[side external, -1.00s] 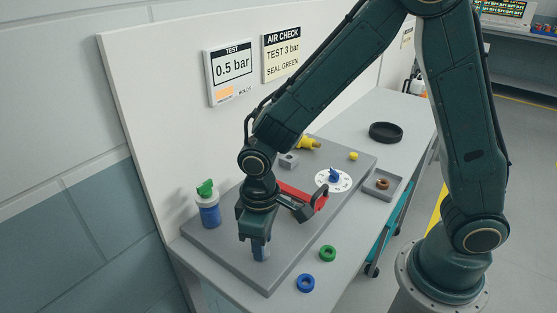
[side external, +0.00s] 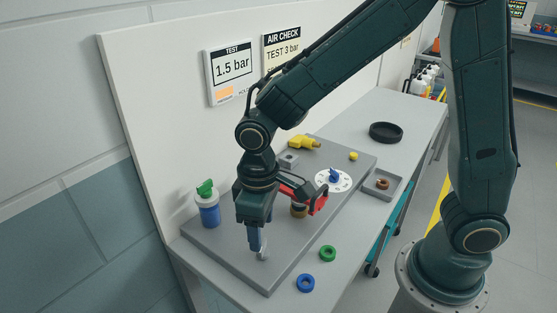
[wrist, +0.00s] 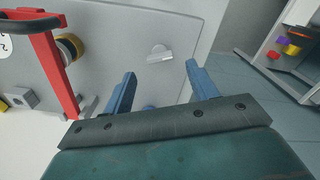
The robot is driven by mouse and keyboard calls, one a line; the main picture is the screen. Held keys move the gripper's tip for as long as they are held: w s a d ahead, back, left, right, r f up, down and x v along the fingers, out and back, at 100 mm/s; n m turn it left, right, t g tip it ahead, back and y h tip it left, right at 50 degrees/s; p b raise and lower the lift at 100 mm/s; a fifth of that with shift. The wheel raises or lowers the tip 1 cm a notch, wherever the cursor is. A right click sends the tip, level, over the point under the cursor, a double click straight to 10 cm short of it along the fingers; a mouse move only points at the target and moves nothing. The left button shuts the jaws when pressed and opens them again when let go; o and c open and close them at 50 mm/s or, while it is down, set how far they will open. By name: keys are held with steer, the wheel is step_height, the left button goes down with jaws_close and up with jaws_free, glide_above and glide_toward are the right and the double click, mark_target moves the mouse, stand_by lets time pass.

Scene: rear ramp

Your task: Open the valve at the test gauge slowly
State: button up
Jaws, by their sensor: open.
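The test display (side external: 231,68) on the back board reads 1.5 bar. A blue knob (side external: 335,175) sits on a white round dial on the grey plate (side external: 205,240); which part is the valve is not labelled. A red bar with a dark end (side external: 319,200) stands beside the dial, near a brass-coloured round fitting (side external: 298,211). The red bar (wrist: 52,65) and fitting (wrist: 70,47) also show at the left of the wrist view. My gripper (side external: 258,246) is open, low over the plate's front part. A small silver piece (wrist: 160,54) shows just past its fingertips (wrist: 160,72), with nothing visibly gripped.
A green ring (side external: 328,253) and a blue ring (side external: 306,283) lie on the table in front. A tray with a brown ring (side external: 382,184) is right of the plate; a black ring (side external: 386,132) lies behind.

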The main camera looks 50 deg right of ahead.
mark_target(263, 245)
step_height(263, 245, up, 9)
steer(key=shift+r, duration=0.15)
stand_by(2.1)
steer(key=c, duration=0.6)
steer(key=m, duration=1.8)
steer(key=shift+f, duration=0.25)
step_height(263, 245, down, 14)
steer(key=shift+r, duration=0.25)
